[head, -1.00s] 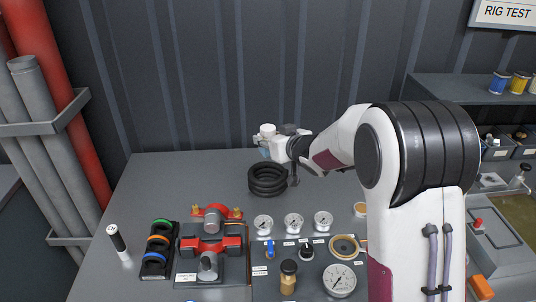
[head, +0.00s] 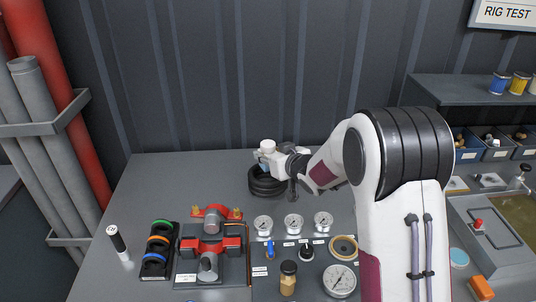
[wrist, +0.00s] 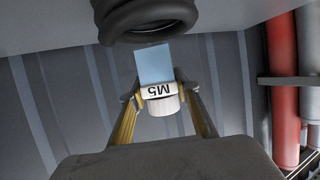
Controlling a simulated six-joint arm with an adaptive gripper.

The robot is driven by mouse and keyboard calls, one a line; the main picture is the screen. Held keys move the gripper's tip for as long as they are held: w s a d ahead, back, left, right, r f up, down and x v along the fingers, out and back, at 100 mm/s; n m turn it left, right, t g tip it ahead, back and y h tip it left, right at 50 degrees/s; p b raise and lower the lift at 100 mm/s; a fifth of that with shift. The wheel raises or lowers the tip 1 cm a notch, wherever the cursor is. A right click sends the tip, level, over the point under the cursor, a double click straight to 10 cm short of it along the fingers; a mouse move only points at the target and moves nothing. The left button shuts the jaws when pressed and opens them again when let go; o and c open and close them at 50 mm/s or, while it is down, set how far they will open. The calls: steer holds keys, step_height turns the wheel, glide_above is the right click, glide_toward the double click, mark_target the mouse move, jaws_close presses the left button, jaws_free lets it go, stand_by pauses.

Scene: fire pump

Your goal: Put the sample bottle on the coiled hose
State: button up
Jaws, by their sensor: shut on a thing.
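The sample bottle has a light blue body (wrist: 155,63) and a white cap marked M5; its white top shows in the head view (head: 267,146). My gripper (wrist: 158,97) is shut on the bottle near the cap, one finger on each side. The bottle looks upright in the head view. The coiled hose (head: 266,190) is a black stack of rings at the back of the bench, directly below my gripper, which hides part of it. It also shows in the wrist view (wrist: 145,22), at the bottle's blue end. I cannot tell whether bottle and hose touch.
Pressure gauges (head: 293,222) and a valve panel stand in front of the hose. A red valve fitting (head: 211,246) is at front left, beside a rack of coloured rings (head: 158,245) and a black-and-white cylinder (head: 117,240). The bench left of the hose is clear.

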steer(key=shift+f, duration=0.2)
steer(key=o, duration=1.2)
steer(key=shift+r, duration=0.15)
steer(key=shift+v, duration=6)
steer(key=shift+d, duration=0.1)
